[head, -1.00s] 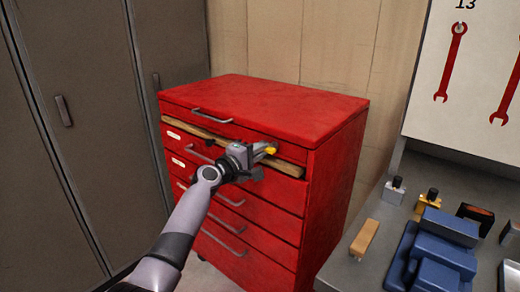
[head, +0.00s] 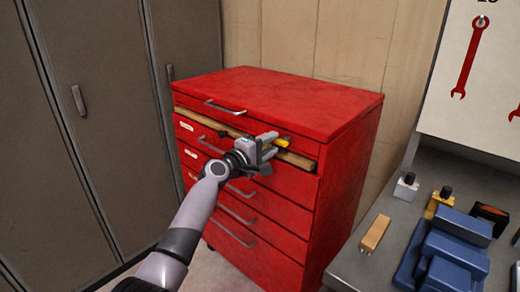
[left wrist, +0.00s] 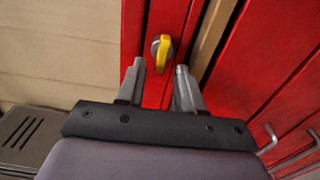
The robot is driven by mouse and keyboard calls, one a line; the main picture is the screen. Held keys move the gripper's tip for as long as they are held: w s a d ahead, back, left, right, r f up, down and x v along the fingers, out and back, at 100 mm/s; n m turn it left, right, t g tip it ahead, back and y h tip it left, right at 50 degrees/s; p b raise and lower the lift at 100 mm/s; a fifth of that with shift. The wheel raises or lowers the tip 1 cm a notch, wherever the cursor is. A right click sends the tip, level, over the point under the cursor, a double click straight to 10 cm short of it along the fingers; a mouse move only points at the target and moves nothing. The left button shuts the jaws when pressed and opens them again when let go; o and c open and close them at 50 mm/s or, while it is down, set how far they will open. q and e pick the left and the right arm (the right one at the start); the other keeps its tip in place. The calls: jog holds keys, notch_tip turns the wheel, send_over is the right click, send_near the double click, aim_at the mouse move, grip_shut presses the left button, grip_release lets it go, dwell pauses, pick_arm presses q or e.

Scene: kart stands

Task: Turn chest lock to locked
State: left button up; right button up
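The red tool chest (head: 280,100) stands against the wall in the head view. Its lock has a yellow knob (head: 282,143) on the front, near the right end below the top. The yellow knob (left wrist: 161,48) also shows in the left wrist view, on the red front just beyond the fingertips and roughly between them. My left gripper (head: 270,151) is at the lock. In the left wrist view its two grey fingers (left wrist: 160,70) are apart, with nothing held between them. Contact with the knob cannot be made out. My right gripper is not in view.
A wooden strip (head: 215,122) runs across the chest front below the lock. Drawer handles (head: 241,191) stick out lower down. Grey lockers (head: 90,120) stand at the left. A bench (head: 360,262) with blue blocks (head: 455,250) and small parts is at the right.

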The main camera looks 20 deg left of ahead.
pick_arm(q)
jog(key=shift+p+v, duration=0.35)
jog(key=shift+v, duration=2.6)
jog(key=s+d+f+m+g+y+p, duration=0.15)
jog(key=s+f+m, duration=0.25)
jog(key=s+f, duration=0.5)
jog(key=s+f+m+g+y, duration=0.2)
jog(key=s+f+m+g, duration=0.15)
jog(key=s+f, duration=0.45)
jog(key=s+d+f+m, duration=0.1)
jog(key=s+f+m, duration=0.2)
jog(key=s, duration=0.3)
jog(key=s+d+f+m+g, duration=0.1)
jog(key=s+f+m, duration=0.2)
jog(key=s, duration=0.3)
jog(key=s+d+f+m, duration=0.1)
jog(key=s+f+m, duration=0.2)
jog(key=s, duration=0.3)
jog(key=shift+d+p, duration=0.2)
jog(key=shift+p, duration=0.2)
jog(key=shift+s+f+y, duration=0.15)
jog(key=shift+y, duration=0.1)
